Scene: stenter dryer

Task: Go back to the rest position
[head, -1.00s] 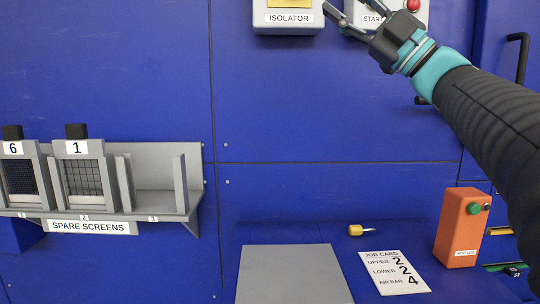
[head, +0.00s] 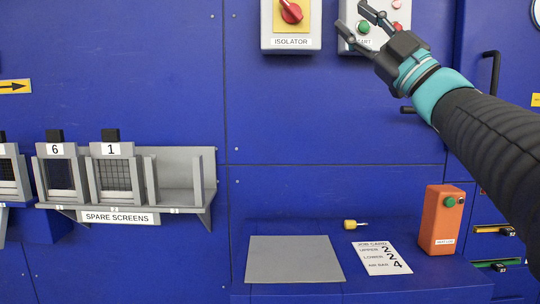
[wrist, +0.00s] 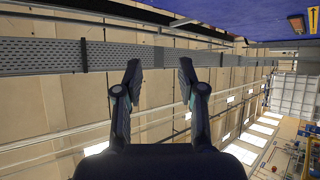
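My gripper (head: 358,23) is raised at the upper right in the head view, in front of the start button box (head: 388,20). Its two fingers are spread apart. In the wrist view my gripper (wrist: 160,85) also shows open, with nothing between the fingers and the ceiling of the hall behind them. The gripper covers part of the start box and its label. I cannot tell whether it touches the box.
The isolator box (head: 291,42) with a red knob is left of the gripper. A spare screens rack (head: 178,208) stands left. On the ledge are a grey plate (head: 293,260), a job card (head: 381,258), a yellow-tipped item (head: 350,225) and an orange button box (head: 440,220).

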